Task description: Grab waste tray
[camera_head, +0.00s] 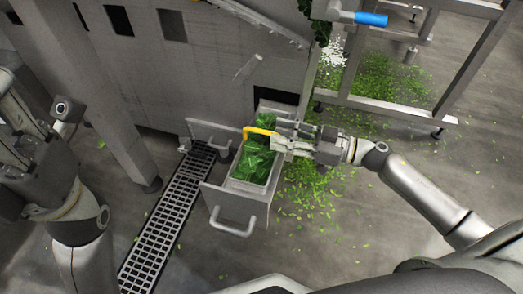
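The waste tray (237,184) is a pale metal bin filled with green leaf scraps, with a yellow handle (259,131) across its far part. It sits in a pulled-out metal drawer (227,205) below the machine. My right gripper (279,141) reaches in from the right and is at the right end of the yellow handle. Its fingers overlap the handle there, and I cannot tell whether they are closed on it. My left arm is at the left edge, well away from the tray.
The grey machine (180,75) stands behind the drawer. A floor drain grate (165,220) runs left of it. Green scraps (310,190) litter the floor to the right. A metal frame stand (385,105) is at the upper right. Open floor lies in front.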

